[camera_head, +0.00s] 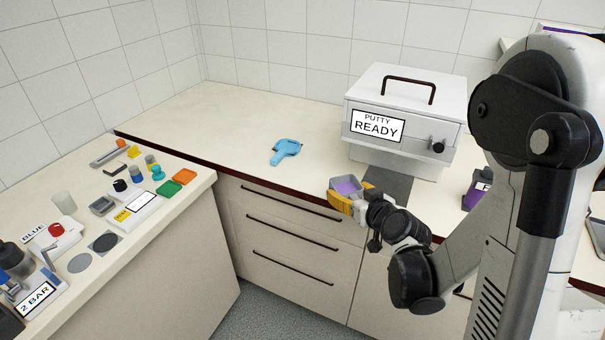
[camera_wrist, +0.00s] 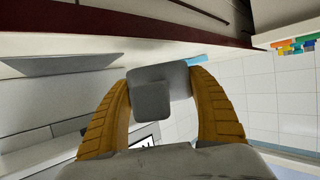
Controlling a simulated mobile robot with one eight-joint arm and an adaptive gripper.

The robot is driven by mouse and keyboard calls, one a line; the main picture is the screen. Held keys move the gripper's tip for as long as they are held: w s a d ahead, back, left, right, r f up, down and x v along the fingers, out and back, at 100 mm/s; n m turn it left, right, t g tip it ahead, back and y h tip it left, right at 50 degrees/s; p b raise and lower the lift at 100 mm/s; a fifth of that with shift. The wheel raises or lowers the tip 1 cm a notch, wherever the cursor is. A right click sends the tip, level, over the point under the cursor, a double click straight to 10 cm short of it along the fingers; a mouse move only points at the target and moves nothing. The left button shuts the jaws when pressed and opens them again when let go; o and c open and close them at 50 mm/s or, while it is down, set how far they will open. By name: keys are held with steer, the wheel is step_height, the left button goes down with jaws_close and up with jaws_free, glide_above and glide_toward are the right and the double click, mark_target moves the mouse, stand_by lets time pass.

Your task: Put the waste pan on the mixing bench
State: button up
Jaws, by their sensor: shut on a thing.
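A small grey pan with purple in it, which fits the waste pan (camera_head: 346,185), is between the yellow fingers of my gripper (camera_head: 343,198). My gripper is shut on it, near the front edge of the back counter (camera_head: 235,125). In the wrist view the pan shows as a grey block (camera_wrist: 152,98) between the two fingers (camera_wrist: 160,105); its inside is hidden there. A second counter (camera_head: 165,225) runs along the left. No label shows which counter is the mixing bench.
A white box marked PUTTY READY (camera_head: 405,90) stands behind my gripper, with a dark grey mat (camera_head: 390,185) before it. A blue scoop-like tool (camera_head: 286,149) lies on the back counter, with free room around it. Several small items crowd the left counter.

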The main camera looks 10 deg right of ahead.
steer(key=shift+w+a+r+p, duration=0.1)
steer(key=shift+w+a+p, duration=0.2)
steer(key=shift+w, duration=0.2)
glide_above(320, 172)
steer(key=shift+w+f+b, duration=0.1)
steer(key=shift+f+b, duration=0.1)
steer(key=shift+b, duration=0.2)
step_height(320, 172, down, 4)
steer(key=shift+r+b, duration=0.2)
steer(key=shift+b, duration=0.85)
steer(key=shift+r, duration=0.15)
steer(key=o, duration=1.3)
steer(key=shift+o, duration=0.2)
